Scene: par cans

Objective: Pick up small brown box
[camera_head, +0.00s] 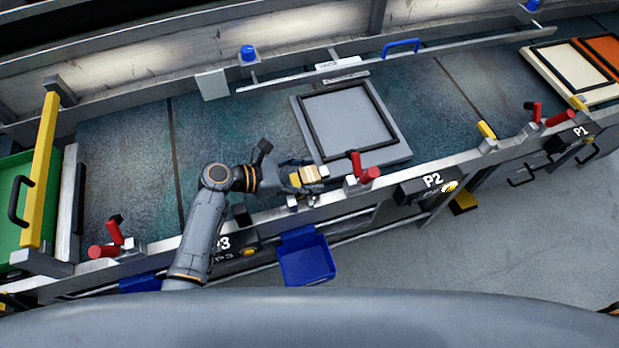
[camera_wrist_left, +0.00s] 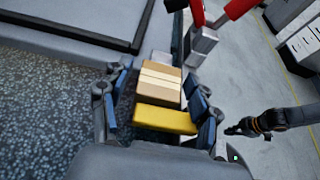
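The small brown box (camera_wrist_left: 160,82), tan with a pale tape stripe, lies near the bench's front rail in the left wrist view. It also shows in the head view (camera_head: 311,173), small and partly hidden by my gripper. My left gripper (camera_head: 306,178) is open at the box. In the left wrist view its fingers (camera_wrist_left: 158,108) stand apart on either side, with a gap on the left. A yellow block (camera_wrist_left: 164,120) lies between the fingers, nearer the palm than the box. My right gripper (camera_wrist_left: 238,130) shows at the right; its fingers are too small to read.
A grey plate with a black frame (camera_head: 350,118) lies on the bench just behind the box. A red handle (camera_head: 362,170) stands on the front rail close by on the right. A blue bin (camera_head: 306,262) hangs below the rail. The dark bench surface at left is clear.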

